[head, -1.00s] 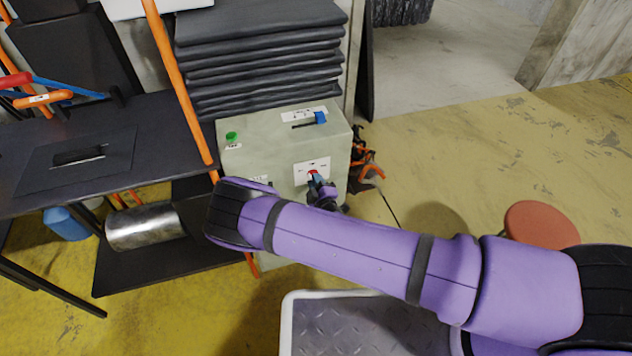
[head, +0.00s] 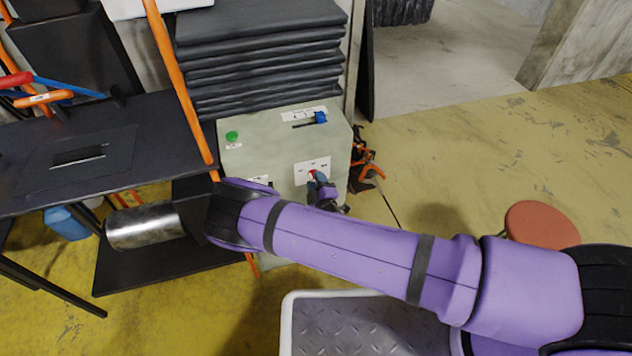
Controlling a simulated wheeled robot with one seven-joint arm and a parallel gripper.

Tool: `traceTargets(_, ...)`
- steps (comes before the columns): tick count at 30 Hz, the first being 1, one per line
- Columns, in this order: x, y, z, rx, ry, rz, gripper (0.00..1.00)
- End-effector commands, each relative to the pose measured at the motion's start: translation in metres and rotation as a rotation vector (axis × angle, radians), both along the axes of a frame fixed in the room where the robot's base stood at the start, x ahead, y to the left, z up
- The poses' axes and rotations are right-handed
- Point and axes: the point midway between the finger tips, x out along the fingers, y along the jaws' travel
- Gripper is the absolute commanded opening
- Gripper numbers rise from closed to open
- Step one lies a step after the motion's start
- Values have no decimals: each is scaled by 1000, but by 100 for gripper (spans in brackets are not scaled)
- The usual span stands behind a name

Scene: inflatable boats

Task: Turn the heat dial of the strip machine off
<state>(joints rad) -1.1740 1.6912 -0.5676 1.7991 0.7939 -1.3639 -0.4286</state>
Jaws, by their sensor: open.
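The strip machine (head: 240,160) is a pale grey-green box behind my arm. Its front has a white label plate with a small red dial (head: 312,175), partly hidden by my gripper. A green button (head: 232,136) sits at its upper left, and a blue slider knob (head: 320,117) sits on its top. My gripper (head: 315,179) is open with its fingertips at the red dial. I cannot tell whether they touch it. My purple forearm hides the lower part of the machine.
A dark table (head: 110,125) stands at left, with a metal roller (head: 145,226) below it. Folded black sheets (head: 260,50) are stacked behind the machine. Orange-handled tools (head: 368,168) lie at its right. A red round stool (head: 542,224) stands on open yellow floor at right.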

Motion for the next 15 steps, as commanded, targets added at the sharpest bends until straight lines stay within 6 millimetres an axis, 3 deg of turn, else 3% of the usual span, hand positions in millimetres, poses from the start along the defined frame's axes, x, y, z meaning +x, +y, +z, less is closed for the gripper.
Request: traceTargets(15, -80, -22, 0, -1, 1, 1, 42)
